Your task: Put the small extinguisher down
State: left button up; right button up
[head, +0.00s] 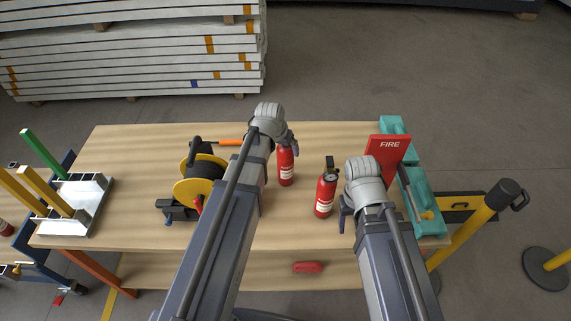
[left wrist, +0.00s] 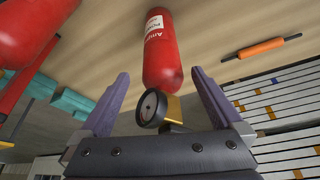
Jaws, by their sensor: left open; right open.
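A red extinguisher with a white label (head: 286,168) stands upright on the wooden table (head: 130,150), by my left gripper (head: 289,143). In the left wrist view the open purple fingers (left wrist: 160,75) lie either side of this extinguisher (left wrist: 163,55); its round gauge and brass valve face the palm. I see gaps beside its body. A second red extinguisher (head: 325,195) with a black top stands nearer and to the right. My right gripper (head: 344,212) is open, just right of the second one, partly hidden by its own wrist. Which extinguisher is smaller is hard to tell.
A yellow reel (head: 194,190) stands left of my left arm, with an orange-handled tool (head: 231,142) behind it. A red FIRE box (head: 389,150) and teal cases (head: 428,200) fill the right end. A white rack (head: 85,200) stands at the left end.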

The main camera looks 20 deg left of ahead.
aim_at(285, 158)
pick_arm(q)
jog(key=b+x, duration=0.3)
jog(key=x, duration=0.1)
jog(key=shift+w+a, duration=0.15)
jog(key=shift+w, duration=0.1)
jog(key=shift+r, duration=0.1)
jog(key=shift+c, duration=0.2)
grip_shut()
dwell(0.4)
